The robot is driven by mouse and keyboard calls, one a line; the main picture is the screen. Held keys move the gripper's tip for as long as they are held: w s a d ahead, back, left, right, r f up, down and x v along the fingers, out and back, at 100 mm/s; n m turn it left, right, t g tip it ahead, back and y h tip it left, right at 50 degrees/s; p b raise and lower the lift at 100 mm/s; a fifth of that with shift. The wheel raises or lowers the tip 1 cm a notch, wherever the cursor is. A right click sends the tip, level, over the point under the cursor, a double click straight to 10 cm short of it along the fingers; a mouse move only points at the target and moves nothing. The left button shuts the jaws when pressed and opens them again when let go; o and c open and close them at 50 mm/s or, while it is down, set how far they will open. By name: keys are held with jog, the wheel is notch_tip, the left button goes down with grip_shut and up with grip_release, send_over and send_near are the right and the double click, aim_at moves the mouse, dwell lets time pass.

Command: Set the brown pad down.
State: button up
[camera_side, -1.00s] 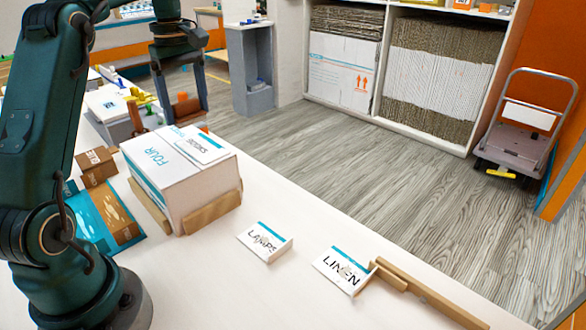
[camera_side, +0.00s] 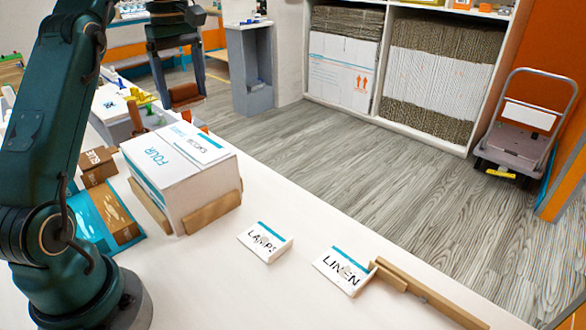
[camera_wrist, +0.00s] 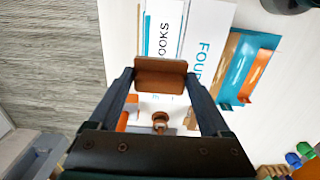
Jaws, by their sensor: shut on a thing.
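The brown pad (camera_wrist: 160,75) is a flat brown piece held between the two fingers of my gripper (camera_wrist: 158,82) in the wrist view. In the side view, the pad (camera_side: 185,94) hangs between the fingertips of my gripper (camera_side: 181,92), raised behind the white box. My gripper is shut on the pad. The pad overlaps the white box in the wrist view; no contact between them can be made out.
The white box (camera_side: 193,186) marked FOUR stands on the white table with brown pieces (camera_side: 212,211) at its base. A blue tray (camera_side: 93,226) and small brown box (camera_side: 97,166) lie left.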

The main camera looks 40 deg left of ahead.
jog(key=w+d+f+m, duration=0.1)
jog(key=d, duration=0.1)
jog(key=w+d+f+m, duration=0.1)
jog(key=d, duration=0.2)
jog(key=w+d+f+m, duration=0.1)
jog(key=d, duration=0.2)
jog(key=shift+w+d+m, duration=0.2)
jog(key=shift+w+m, duration=0.15)
jog(key=shift+m, duration=0.05)
jog(key=d+f+m, duration=0.4)
jog(key=d, duration=0.6)
jog(key=m, duration=1)
send_over(271, 323)
jog(key=f, duration=0.5)
jog(key=w+f, duration=0.1)
jog(key=f, duration=0.2)
jog(key=shift+a, duration=0.1)
jog(key=shift+s+f, duration=0.15)
jog(key=shift+s, duration=0.3)
jog(key=shift+f, duration=0.1)
jog(key=shift+f, duration=1.9)
jog(key=shift+f, duration=0.35)
